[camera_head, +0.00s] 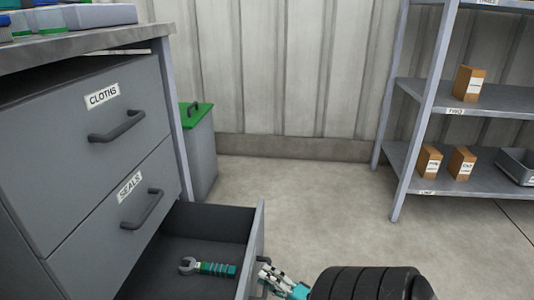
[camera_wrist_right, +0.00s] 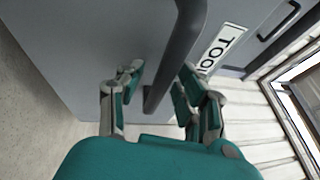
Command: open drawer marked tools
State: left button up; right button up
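The bottom drawer (camera_head: 254,245) of the grey cabinet stands pulled out. A wrench with a teal grip (camera_head: 215,268) lies inside it. In the right wrist view its front carries a label (camera_wrist_right: 222,48) of which "TOO" can be read, beside a dark bar handle (camera_wrist_right: 178,60). My right gripper (camera_head: 272,278) is at the drawer's front, low in the head view. In the right wrist view its fingers (camera_wrist_right: 158,82) are spread on either side of the handle, with a gap between the left finger and the bar. My left gripper is not in view.
Above are shut drawers marked CLOTHS (camera_head: 125,105) and SEALS (camera_head: 120,225). A grey bin with a green lid (camera_head: 200,145) stands behind the cabinet. A shelf rack (camera_head: 470,182) with small boxes is at the right. The floor between is clear.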

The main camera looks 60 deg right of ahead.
jog(key=s+f, duration=0.2)
jog(key=s, duration=0.9)
jog(key=shift+s, duration=0.4)
jog(key=shift+f, duration=0.1)
